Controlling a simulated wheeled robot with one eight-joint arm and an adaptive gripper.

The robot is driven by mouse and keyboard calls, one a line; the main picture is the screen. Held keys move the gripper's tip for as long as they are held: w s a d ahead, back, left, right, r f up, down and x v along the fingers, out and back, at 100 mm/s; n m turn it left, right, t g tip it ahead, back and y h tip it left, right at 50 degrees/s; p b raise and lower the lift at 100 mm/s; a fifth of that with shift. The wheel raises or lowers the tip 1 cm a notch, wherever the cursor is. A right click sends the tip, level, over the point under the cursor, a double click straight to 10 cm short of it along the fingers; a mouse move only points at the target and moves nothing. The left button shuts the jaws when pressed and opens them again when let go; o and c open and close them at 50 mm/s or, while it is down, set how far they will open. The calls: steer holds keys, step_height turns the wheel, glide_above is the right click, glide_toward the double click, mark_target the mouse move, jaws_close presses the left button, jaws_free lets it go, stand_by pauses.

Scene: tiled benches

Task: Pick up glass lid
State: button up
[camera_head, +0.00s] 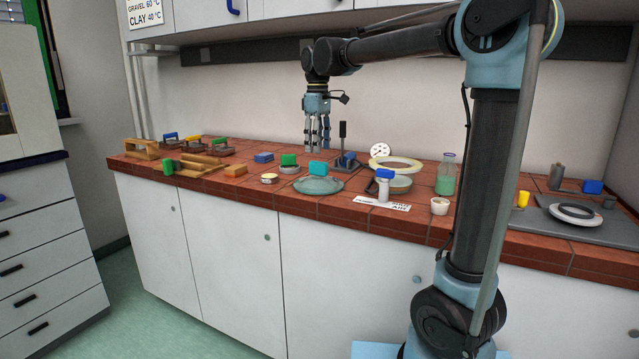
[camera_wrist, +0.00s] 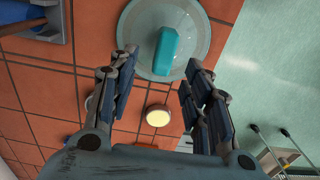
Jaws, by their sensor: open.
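The glass lid (camera_head: 332,187) is a clear, pale green disc with a teal block-shaped knob (camera_head: 318,168) on top. It lies on the red tiled bench near the front edge. In the wrist view the glass lid (camera_wrist: 200,55) is at the top, with its teal knob (camera_wrist: 166,50) upright in the middle, beyond the fingertips. My gripper (camera_head: 318,150) points down above the bench, a little behind the lid in the head view. In the wrist view my gripper (camera_wrist: 163,62) is open and nothing is between its fingers.
A small cream-topped round tin (camera_head: 269,178) lies left of the lid. A green-handled item (camera_head: 289,160) and a dark stand (camera_head: 343,145) are close behind. A white bottle with a blue cap (camera_head: 383,188) stands right. The bench's front edge is close to the lid.

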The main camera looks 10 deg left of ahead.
mark_target(319, 162)
steer(key=shift+s+d+f, duration=0.1)
steer(key=shift+s+f, duration=0.05)
steer(key=shift+f, duration=1.7)
steer(key=shift+s+d+f, duration=0.1)
steer(key=shift+s+f, duration=0.05)
steer(key=shift+f, duration=1.7)
jaws_close()
